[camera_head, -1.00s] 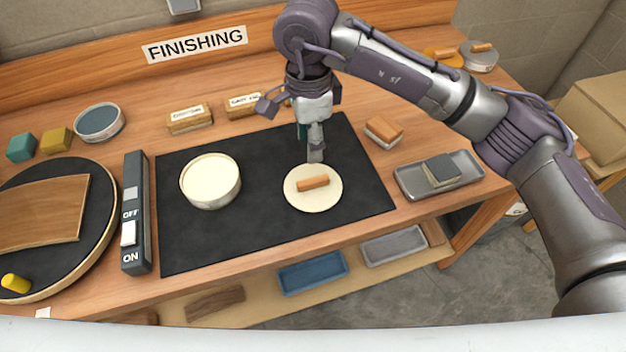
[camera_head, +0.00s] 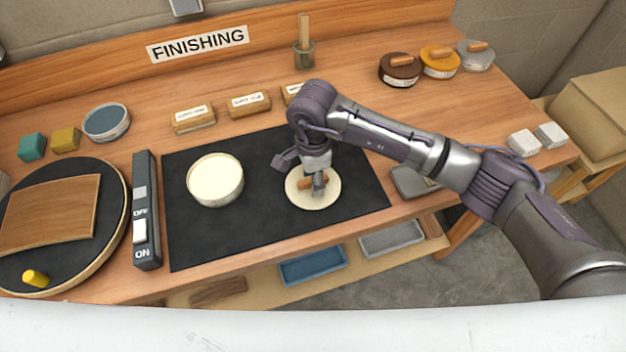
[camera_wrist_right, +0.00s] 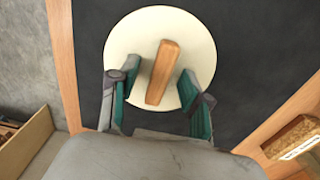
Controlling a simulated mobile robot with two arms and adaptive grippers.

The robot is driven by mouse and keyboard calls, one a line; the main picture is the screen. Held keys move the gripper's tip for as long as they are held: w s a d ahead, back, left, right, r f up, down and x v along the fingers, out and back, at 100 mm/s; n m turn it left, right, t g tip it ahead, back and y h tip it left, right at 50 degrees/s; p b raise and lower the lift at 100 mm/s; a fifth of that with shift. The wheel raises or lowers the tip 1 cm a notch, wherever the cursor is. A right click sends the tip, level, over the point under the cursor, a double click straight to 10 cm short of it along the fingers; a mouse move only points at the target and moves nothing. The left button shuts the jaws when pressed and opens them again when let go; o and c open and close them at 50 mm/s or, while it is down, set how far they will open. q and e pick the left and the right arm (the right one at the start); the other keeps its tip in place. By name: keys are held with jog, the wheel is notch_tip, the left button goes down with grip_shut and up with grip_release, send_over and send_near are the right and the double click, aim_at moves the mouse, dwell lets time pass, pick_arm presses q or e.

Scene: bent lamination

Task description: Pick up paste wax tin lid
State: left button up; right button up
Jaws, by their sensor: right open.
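The paste wax tin lid is a cream disc (camera_head: 325,200) with a wooden bar handle, lying on the black mat (camera_head: 260,225). The open wax tin (camera_head: 215,180), filled with pale wax, stands on the mat to its left. My right gripper (camera_head: 319,190) is over the lid and partly hides its handle. In the right wrist view, the open fingers of the gripper (camera_wrist_right: 158,100) stand on either side of the wooden handle (camera_wrist_right: 163,72), with a gap on both sides. The lid (camera_wrist_right: 120,45) also shows there. My left gripper is not in view.
A switch box (camera_head: 146,212) and a round turntable with a curved wood panel (camera_head: 50,212) are at left. Labelled blocks (camera_head: 193,118) stand behind the mat. A grey tray (camera_head: 408,181) is right of the mat, partly behind my arm. Lidded tins (camera_head: 400,69) stand at the back right.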

grip_shut()
jog(key=shift+r, duration=0.1)
dwell(0.3)
